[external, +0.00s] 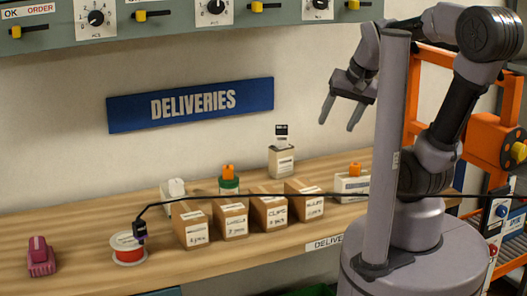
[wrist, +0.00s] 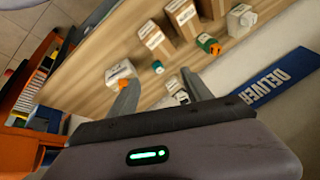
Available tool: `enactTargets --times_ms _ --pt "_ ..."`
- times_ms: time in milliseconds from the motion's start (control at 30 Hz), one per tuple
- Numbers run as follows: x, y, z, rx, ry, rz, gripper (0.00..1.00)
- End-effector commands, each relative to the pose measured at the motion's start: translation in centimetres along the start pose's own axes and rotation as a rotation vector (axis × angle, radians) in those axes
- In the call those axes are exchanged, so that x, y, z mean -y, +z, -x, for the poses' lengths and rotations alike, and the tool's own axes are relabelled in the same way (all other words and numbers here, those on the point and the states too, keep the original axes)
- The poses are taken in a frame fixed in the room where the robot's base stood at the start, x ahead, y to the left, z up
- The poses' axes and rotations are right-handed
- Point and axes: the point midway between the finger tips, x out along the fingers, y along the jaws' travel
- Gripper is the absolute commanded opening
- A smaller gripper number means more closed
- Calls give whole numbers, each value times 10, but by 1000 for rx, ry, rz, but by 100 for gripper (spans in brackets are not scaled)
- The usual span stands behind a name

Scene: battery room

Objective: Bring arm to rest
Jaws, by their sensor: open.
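My gripper (external: 341,108) is open and empty, raised above the right part of the wooden bench (external: 85,217) and in front of the wall. Its two fingers point down and are apart from everything. In the wrist view, my gripper (wrist: 160,92) shows two spread fingers with bench items beyond them. My arm is bent, with its elbow high at the upper right.
Several cardboard boxes (external: 233,220) stand along the bench, with a red spool (external: 128,252) and a pink object (external: 41,258) at left. A black cable (external: 250,194) crosses above the bench. An orange frame (external: 413,85) stands at right. A blue DELIVERIES sign (external: 191,103) hangs on the wall.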

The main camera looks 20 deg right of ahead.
Motion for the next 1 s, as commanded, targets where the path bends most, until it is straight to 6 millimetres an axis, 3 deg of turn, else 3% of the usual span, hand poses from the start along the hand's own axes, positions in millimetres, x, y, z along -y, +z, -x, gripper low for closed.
enactTargets --times_ms 100,200,433,533,1000 --pt "-7 38 16 -18 -69 7 58" --pt "-8 50 19 -21 -92 13 58" --pt "-9 51 17 -20 -93 14 58" --pt "-13 56 4 -20 -93 14 58" --pt "-11 55 8 -20 -92 14 58"
